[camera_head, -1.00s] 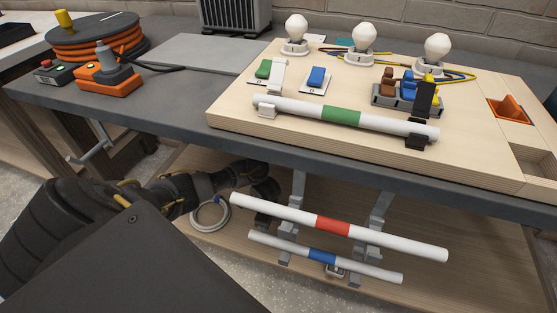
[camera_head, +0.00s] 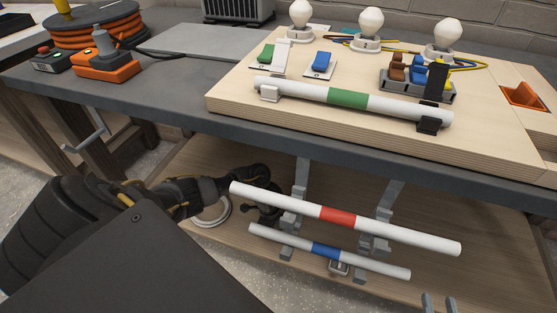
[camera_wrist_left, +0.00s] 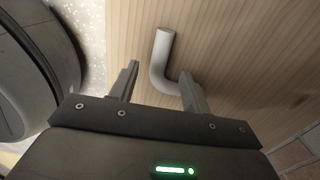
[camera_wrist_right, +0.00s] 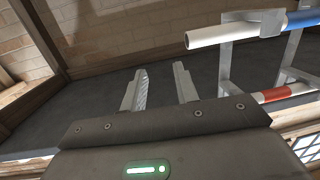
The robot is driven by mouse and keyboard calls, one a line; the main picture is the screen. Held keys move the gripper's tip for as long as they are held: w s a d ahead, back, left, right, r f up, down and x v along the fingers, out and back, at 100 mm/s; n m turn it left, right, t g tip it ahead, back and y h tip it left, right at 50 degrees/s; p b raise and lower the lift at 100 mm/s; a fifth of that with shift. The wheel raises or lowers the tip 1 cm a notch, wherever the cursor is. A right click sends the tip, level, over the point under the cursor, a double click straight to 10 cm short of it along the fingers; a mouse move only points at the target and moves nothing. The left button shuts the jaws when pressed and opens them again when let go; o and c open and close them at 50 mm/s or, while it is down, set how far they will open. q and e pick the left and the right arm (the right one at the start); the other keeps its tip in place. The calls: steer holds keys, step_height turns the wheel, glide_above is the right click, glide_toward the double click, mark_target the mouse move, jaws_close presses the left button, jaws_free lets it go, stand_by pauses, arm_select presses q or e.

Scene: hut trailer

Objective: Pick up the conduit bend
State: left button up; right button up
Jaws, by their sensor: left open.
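The conduit bend (camera_wrist_left: 161,70) is a grey bent tube on the slatted wooden surface in the left wrist view. I cannot make it out in the head view. My left gripper (camera_wrist_left: 161,82) is open, its fingers on either side of the bend's curved part; I cannot tell whether they touch it. In the head view my left arm reaches under the bench and its fingertips are hidden. My right gripper (camera_wrist_right: 157,78) is open and empty in the right wrist view. Its fingertips (camera_head: 438,303) show at the lower right of the head view.
White tubes with a red band (camera_head: 339,217) and a blue band (camera_head: 326,251) rest on grey brackets at the bench's front. A pale coil (camera_head: 213,214) lies on the lower shelf (camera_head: 190,160), partly behind my left arm. The bench top (camera_head: 185,95) overhangs it.

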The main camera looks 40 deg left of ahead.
arm_select(q)
step_height(320, 180, down, 3)
steer(key=shift+d+r+b, duration=0.1)
steer(key=shift+d+b, duration=0.05)
steer(key=shift+b, duration=0.65)
steer(key=shift+f+b, duration=0.35)
steer(key=shift+f, duration=0.5)
arm_select(e)
step_height(320, 180, up, 8)
steer(key=s+a+n+t+y, duration=0.1)
steer(key=a+t+y, duration=0.1)
steer(key=t+y, duration=0.2)
steer(key=shift+s+f+t, duration=0.2)
steer(key=shift+s+t, duration=0.05)
steer(key=shift+t, duration=0.15)
arm_select(q)
steer(key=shift+c, duration=0.2)
jaws_close()
